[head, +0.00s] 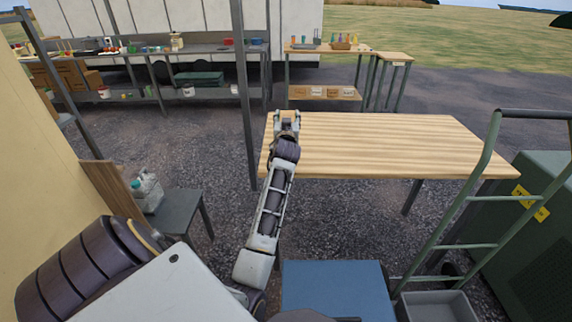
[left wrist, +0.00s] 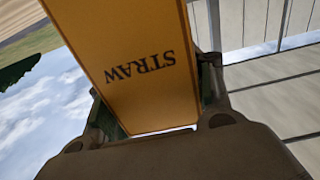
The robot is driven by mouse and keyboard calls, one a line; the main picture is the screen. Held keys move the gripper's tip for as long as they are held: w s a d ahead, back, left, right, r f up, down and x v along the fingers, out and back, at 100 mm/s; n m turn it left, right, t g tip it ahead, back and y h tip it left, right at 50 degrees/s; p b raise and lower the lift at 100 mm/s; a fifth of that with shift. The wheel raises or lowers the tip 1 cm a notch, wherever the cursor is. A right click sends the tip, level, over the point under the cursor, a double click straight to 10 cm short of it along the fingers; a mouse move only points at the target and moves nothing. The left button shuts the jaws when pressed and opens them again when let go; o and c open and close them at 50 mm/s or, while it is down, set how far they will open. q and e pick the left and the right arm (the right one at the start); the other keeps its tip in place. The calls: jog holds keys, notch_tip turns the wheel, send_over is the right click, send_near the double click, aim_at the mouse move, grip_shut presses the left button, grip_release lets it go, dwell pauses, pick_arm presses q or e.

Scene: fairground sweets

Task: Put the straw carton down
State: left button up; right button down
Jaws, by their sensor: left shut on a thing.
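The straw carton (left wrist: 140,60) is an orange-tan box with the word STRAW printed on it, upside down in the left wrist view. My left gripper (left wrist: 155,95) is shut on it, with one finger on each side. In the head view my left gripper (head: 287,122) is over the left end of a wooden table (head: 385,145). The carton is almost wholly hidden there behind the gripper. I cannot tell whether its underside touches the tabletop. My right gripper is not in view.
The tabletop is bare to the right of my gripper. A dark post (head: 243,95) stands close to its left end. A green ladder-like frame (head: 475,205) is at the right front. A grey stool (head: 178,212) stands at the left, and stocked shelves (head: 190,52) stand behind.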

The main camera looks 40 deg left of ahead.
pick_arm(q)
jog(key=shift+a+r, duration=0.15)
jog(key=shift+a, duration=0.15)
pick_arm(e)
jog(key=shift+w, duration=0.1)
pick_arm(q)
jog(key=shift+f+b, duration=0.35)
jog(key=shift+f, duration=2.15)
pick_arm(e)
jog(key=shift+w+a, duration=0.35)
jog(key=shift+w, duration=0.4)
